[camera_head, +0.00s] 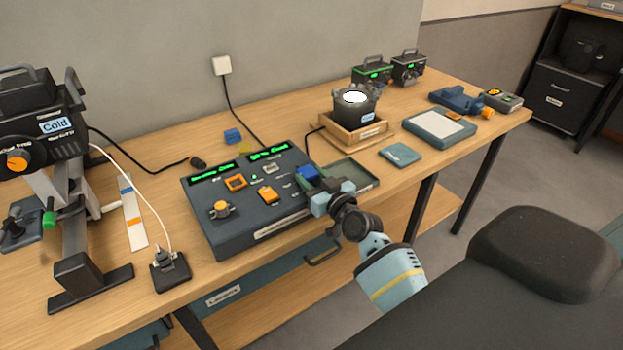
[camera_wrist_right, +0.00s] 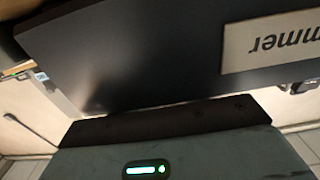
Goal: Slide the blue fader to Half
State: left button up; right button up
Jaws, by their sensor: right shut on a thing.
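The dark console (camera_head: 250,237) with green displays stands on the wooden table in the head view. The blue fader cap (camera_head: 307,172) shows at the console's right end. My right gripper (camera_head: 315,186) reaches it from the front right and is shut on it; the fingers hide much of the cap and its scale. In the right wrist view the console's front wall (camera_wrist_right: 150,60) fills the top, with an upside-down label ending in "mmer" (camera_wrist_right: 270,40). The fader and fingertips are not visible there. My left gripper is not in view.
A shallow green tray (camera_head: 362,180) lies just right of my right gripper. A black pot (camera_head: 355,108) on a wooden stand is behind. A dark seat (camera_head: 545,250) is at front right.

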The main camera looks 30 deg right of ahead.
jog(key=o, duration=1.4)
jog(key=shift+s, duration=0.1)
jog(key=shift+s+d, duration=0.1)
jog(key=shift+s, duration=3.75)
jog(key=s+a+f+n+g+y, duration=0.1)
jog(key=s+a+f+g, duration=0.25)
jog(key=s+f, duration=0.5)
jog(key=s+a+f+g, duration=0.2)
jog(key=s+a+f, duration=0.3)
jog(key=s+f, duration=0.3)
jog(key=s+a+f+g, duration=0.1)
jog(key=s+f, duration=0.1)
jog(key=s, duration=0.3)
jog(key=s+a+f+g, duration=0.1)
jog(key=s+a+f, duration=0.1)
jog(key=s, duration=0.3)
jog(key=s+a+f+g, duration=0.1)
jog(key=s+a+f, duration=0.1)
jog(key=s, duration=0.4)
jog(key=shift+a+f+n+g, duration=0.2)
jog(key=shift+f+n+g, duration=0.15)
jog(key=shift+f, duration=0.45)
